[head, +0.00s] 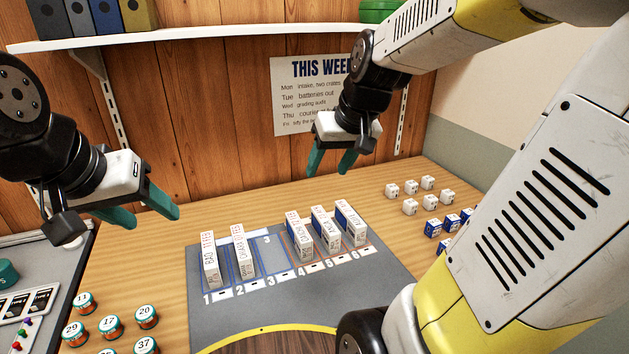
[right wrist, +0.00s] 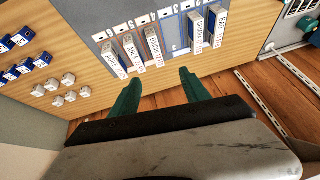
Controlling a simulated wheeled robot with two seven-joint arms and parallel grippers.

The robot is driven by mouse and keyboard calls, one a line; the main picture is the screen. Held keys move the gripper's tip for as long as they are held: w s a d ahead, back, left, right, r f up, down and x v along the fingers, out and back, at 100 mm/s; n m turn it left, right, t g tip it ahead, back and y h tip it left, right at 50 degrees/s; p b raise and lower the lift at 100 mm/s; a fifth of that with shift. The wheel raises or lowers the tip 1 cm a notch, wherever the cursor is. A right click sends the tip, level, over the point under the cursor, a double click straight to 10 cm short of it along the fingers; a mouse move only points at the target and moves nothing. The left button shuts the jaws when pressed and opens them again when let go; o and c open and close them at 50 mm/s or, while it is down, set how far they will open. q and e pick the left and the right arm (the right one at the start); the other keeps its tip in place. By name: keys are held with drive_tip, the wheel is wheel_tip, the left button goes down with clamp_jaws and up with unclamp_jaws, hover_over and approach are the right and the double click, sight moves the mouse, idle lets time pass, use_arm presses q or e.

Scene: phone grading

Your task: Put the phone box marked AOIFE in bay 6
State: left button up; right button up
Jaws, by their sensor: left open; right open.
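Several narrow white phone boxes stand upright on a grey mat (head: 225,318) with numbered bays. They stand in bay 1 (head: 211,262), bay 2 (head: 244,254), bay 4 (head: 299,236), bay 5 (head: 325,231) and bay 6 (head: 351,225). Bay 3 (head: 275,260) is empty. My right gripper (head: 333,164) is open and empty, above and behind the boxes. Its fingers also show in the right wrist view (right wrist: 160,90). My left gripper (head: 142,211) is open and empty, left of the mat.
Small white cubes (head: 410,207) and blue-and-white cubes (head: 433,229) stand right of the mat. Round numbered tins (head: 110,326) stand at the front left beside a grey tray (head: 85,255). A shelf (head: 190,36) and a wall poster (head: 300,95) are behind.

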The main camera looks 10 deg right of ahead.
drive_tip(key=s+a+r+t, duration=0.1)
drive_tip(key=s+a, duration=0.2)
drive_tip(key=s, duration=0.8)
drive_tip(key=shift+a+r, duration=0.25)
drive_tip(key=shift+r, duration=0.1)
drive_tip(key=shift+s, duration=0.1)
